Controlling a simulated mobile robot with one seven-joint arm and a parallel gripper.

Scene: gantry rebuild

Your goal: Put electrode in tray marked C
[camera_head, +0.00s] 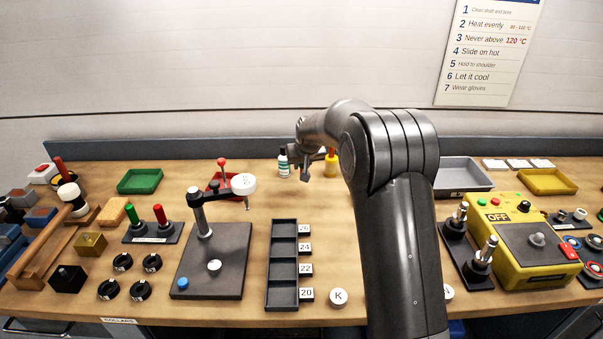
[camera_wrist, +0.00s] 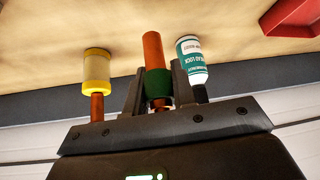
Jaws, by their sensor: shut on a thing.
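My gripper (camera_wrist: 156,82) is shut on a copper-coloured rod with a green band (camera_wrist: 154,50), which I take to be the electrode; the fingers sit on both sides of the band. In the head view my gripper (camera_head: 304,172) is at the back of the bench, between a small bottle and a yellow piece. The held rod cannot be made out there. I can read no letter C on any tray. A green tray (camera_head: 122,181), a red tray (camera_head: 214,187), a grey tray (camera_head: 489,172) and a yellow tray (camera_head: 568,180) stand along the back.
A press stand (camera_head: 205,262), a slotted rack (camera_head: 285,222) and a yellow machine (camera_head: 515,265) stand nearer. My arm hides the bench's right middle.

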